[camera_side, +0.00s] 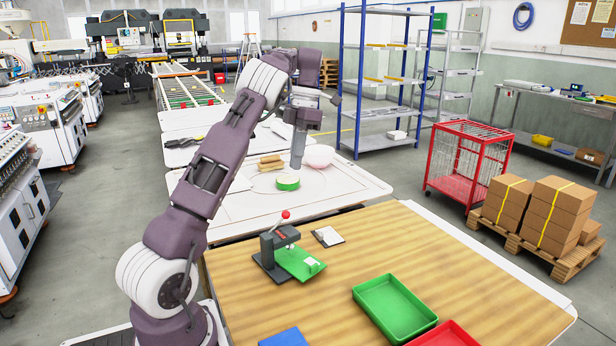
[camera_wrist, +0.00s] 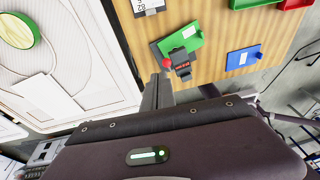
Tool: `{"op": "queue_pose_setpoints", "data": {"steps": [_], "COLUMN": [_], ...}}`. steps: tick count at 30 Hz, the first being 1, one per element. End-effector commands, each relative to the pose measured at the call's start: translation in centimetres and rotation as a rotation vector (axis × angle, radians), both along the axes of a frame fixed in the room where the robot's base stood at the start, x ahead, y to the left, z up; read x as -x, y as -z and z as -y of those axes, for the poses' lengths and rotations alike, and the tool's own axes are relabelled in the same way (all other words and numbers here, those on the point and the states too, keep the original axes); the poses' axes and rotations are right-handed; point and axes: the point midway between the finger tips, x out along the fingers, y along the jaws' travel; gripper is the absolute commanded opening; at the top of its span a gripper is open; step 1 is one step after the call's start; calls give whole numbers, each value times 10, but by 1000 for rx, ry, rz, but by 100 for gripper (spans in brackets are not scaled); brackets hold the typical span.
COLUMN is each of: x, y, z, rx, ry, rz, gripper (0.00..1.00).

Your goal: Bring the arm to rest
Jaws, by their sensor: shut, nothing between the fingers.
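My gripper (camera_side: 296,164) points down over the white worktop behind the wooden table, near a green-rimmed round piece (camera_side: 288,183). Its grey fingers are closed together with nothing between them. In the wrist view my gripper (camera_wrist: 157,90) shows as a narrow grey shape pointing towards the wooden table. The arm is raised and bent, and it appears clear of the objects; the exact gap below the fingertips is hard to tell.
On the wooden table (camera_side: 400,255) are a red-knobbed press (camera_side: 276,245) with a green plate (camera_side: 300,263), a clipboard (camera_side: 327,236), a green tray (camera_side: 394,308), a red tray (camera_side: 445,335) and a blue plate (camera_side: 284,338). A pink rounded object (camera_side: 319,156) stands near my gripper.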

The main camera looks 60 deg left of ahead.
Motion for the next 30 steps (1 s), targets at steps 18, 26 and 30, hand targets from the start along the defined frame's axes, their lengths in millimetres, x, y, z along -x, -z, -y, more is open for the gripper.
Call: {"op": "queue_pose_setpoints", "data": {"steps": [18, 26, 30], "x": [112, 193, 198], "y": [-83, -30, -24], "z": [281, 335, 337], "rx": [-114, -410, 427], "ry": [2210, 3077, -3074], "rz": [442, 169, -125], "gripper": [0, 0, 0]}}
